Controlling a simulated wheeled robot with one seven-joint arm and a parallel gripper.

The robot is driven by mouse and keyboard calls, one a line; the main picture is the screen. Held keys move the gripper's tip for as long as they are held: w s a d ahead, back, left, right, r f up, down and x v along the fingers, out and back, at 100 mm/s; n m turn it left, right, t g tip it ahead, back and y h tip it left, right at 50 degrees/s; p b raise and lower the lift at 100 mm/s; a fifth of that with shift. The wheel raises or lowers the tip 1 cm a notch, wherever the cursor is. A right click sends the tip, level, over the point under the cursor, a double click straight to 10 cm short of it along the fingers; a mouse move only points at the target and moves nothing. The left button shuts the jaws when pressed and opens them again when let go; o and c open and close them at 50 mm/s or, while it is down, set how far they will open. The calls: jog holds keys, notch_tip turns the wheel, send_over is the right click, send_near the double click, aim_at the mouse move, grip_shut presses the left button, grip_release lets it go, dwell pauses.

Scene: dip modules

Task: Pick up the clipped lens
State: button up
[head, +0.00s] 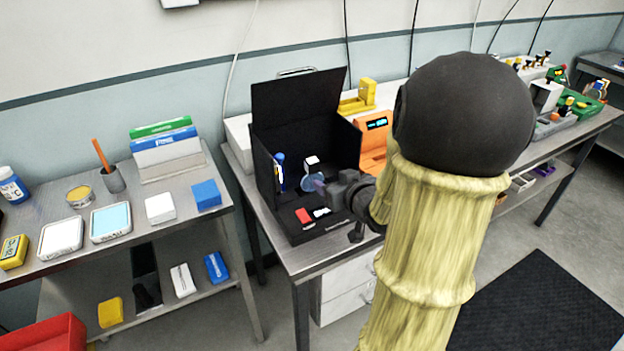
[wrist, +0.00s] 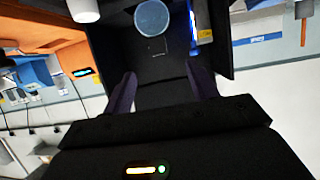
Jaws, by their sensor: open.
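The clipped lens is probably the round bluish disc (head: 310,181) inside the open black box in the head view. It also shows as a pale blue round disc (wrist: 151,17) at the top of the wrist view, beyond the fingertips. Its clip cannot be made out. My gripper (head: 323,187) reaches into the box from the right, and its tip partly overlaps the disc in the head view. In the wrist view my gripper (wrist: 160,74) has its two dark fingers apart, with nothing between them.
The black box (head: 297,100) has a raised back and side walls. A blue upright item (head: 280,170) stands left of the lens. An orange device (head: 372,140) stands right of the box.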

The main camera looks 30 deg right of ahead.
aim_at(314, 170)
jog(key=shift+w+r+p, duration=0.1)
jog(key=shift+w+p, duration=0.35)
jog(key=shift+p, duration=0.8)
jog(key=shift+w+p, duration=0.25)
jog(key=shift+p, duration=0.55)
jog(key=p, duration=0.3)
jog(key=shift+w+f, duration=0.2)
jog(key=shift+f, duration=0.1)
jog(key=p+x, duration=0.1)
jog(key=x, duration=0.4)
jog(key=p+x, duration=0.1)
jog(key=x, duration=0.3)
jog(key=shift+w+d+f, duration=0.2)
jog(key=shift+w+f, duration=0.05)
jog(key=shift+f, duration=0.1)
jog(key=shift+w+f, duration=0.1)
jog(key=shift+w, duration=0.05)
jog(key=shift+p, duration=0.3)
jog(key=shift+d+p+x, duration=0.2)
jog(key=shift+p+x, duration=0.85)
jog(key=shift+x, duration=1.55)
jog(key=shift+f, duration=0.15)
